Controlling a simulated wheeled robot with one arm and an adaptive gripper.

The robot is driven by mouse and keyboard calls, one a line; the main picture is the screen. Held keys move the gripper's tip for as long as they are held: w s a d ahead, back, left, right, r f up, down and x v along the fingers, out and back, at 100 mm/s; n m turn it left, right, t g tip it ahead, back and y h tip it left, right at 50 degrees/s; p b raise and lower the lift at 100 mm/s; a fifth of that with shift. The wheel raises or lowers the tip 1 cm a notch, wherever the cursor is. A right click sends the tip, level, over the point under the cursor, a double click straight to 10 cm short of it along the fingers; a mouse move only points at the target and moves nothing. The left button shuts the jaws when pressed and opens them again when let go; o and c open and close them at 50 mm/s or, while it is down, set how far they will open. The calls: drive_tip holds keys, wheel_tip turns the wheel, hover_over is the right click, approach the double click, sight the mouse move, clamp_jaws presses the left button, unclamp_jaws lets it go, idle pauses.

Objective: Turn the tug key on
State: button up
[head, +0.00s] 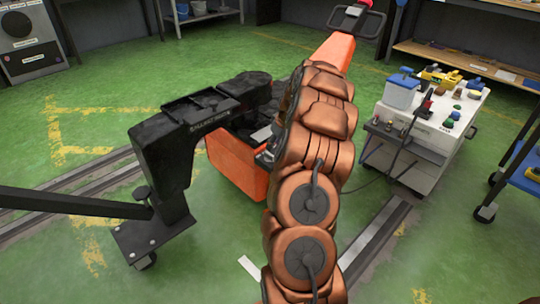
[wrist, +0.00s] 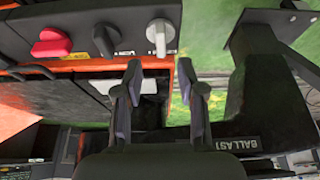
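The orange tug (head: 235,168) stands mid-floor in the head view, partly hidden by my copper-coloured arm. In the wrist view its dark panel (wrist: 130,15) carries a red knob (wrist: 52,43) at left, a black knob (wrist: 105,40) in the middle and a pale grey key-like handle (wrist: 160,36) at right. The grey handle looks upright in the picture. I cannot read the labels beside them. My gripper (wrist: 159,68) is open and empty, its fingertips just below the grey handle in the picture, one to each side. I see no contact.
A black ballast arm (head: 165,150) stands left of the tug on a wheeled foot; its post shows at right in the wrist view. A white tool cart (head: 420,130) and a blue cart (head: 520,170) stand at right. Rails cross the green floor.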

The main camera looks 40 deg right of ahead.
sight(270, 154)
drive_tip(key=b+x, duration=0.1)
drive_tip(key=x, duration=0.5)
drive_tip(key=shift+w+f+b, duration=0.1)
drive_tip(key=shift+f+b, duration=0.2)
drive_tip(key=shift+b, duration=0.05)
clamp_jaws()
